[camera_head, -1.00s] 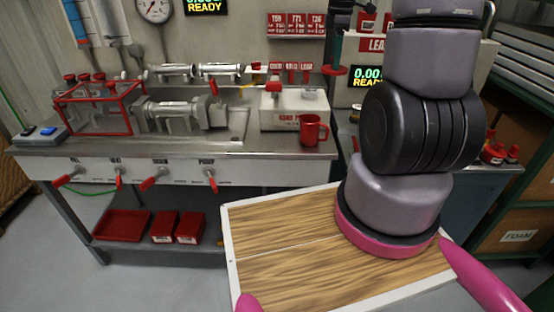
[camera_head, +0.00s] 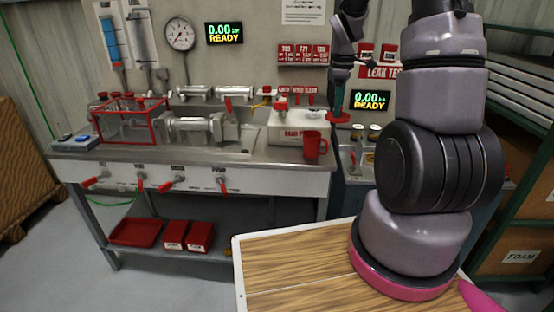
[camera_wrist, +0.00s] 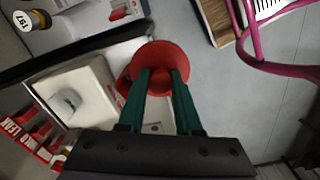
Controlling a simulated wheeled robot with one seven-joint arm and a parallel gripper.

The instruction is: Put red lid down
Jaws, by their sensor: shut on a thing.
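The red lid (camera_wrist: 160,62) is a round disc held between the two green fingers of my gripper (camera_wrist: 160,75) in the wrist view. In the head view the lid (camera_head: 339,117) hangs below my gripper (camera_head: 337,103), in front of the back wall and just right of the white box. My gripper is shut on it. The fingers hide part of the lid. Whether anything touches its underside cannot be told.
A red mug (camera_head: 315,146) stands on the bench near its right end. A white box (camera_head: 296,127) is behind it. A clear case with a red frame (camera_head: 130,121) and metal cylinders stand farther left. A wooden board (camera_head: 300,272) lies on my base.

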